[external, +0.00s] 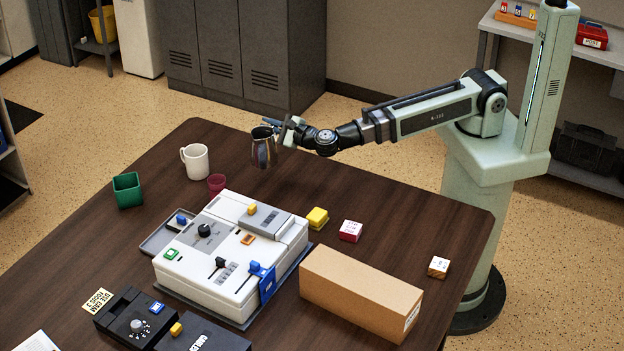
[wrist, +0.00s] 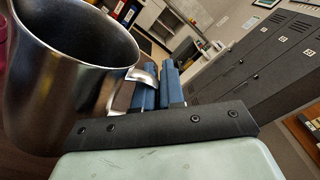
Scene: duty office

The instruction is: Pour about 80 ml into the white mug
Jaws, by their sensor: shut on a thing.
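The white mug (external: 195,162) stands upright on the dark table, toward its far left part. A steel pitcher (external: 263,148) is held by my gripper (external: 286,131) above the table, to the right of the mug and apart from it. In the wrist view the pitcher (wrist: 70,75) fills the left side, with its handle between the blue finger pads of my gripper (wrist: 158,85). The pitcher looks close to upright in the external view. Its dark inside shows in the wrist view, but I cannot tell a liquid level. The inside of the mug is mostly hidden.
A small maroon cup (external: 217,184) and a green square container (external: 128,190) stand near the mug. A white device (external: 230,250) with knobs lies in front. A cardboard box (external: 360,293) and small blocks (external: 317,218) are to the right. The table's far strip is clear.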

